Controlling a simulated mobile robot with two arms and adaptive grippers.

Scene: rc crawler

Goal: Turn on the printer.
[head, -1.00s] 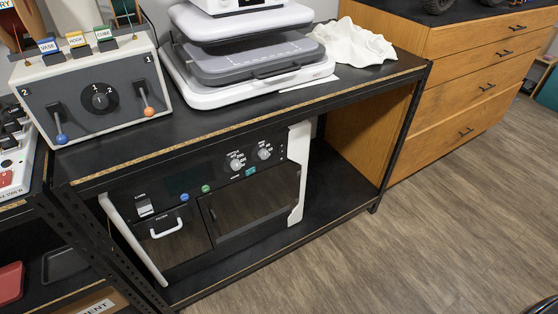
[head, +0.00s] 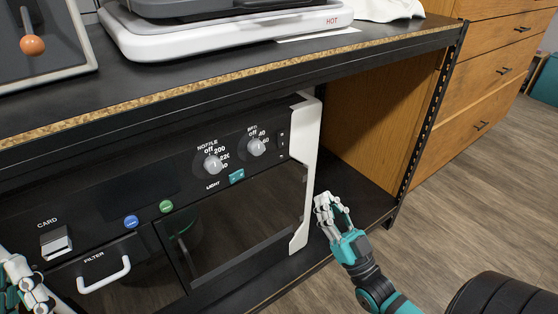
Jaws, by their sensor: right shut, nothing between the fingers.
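The printer is a black machine with white side panels, on the lower shelf in the head view; its front panel (head: 85,205) carries the controls. These are a nozzle knob (head: 212,165), a bed knob (head: 256,147), a teal light switch (head: 237,177), a blue button (head: 131,222), a green button (head: 166,207) and a card slot (head: 56,241). Its display is dark. My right gripper (head: 324,208) is shut and empty, right of the printer's white side panel. My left gripper (head: 20,285) is partly cut off at the lower left, near the filter drawer handle (head: 104,274); its jaws are unclear.
The upper shelf edge (head: 190,86) overhangs the printer. A white hot press (head: 220,38) and a control box with an orange-tipped lever (head: 33,45) stand on it. A wooden drawer cabinet (head: 490,70) is at the right.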

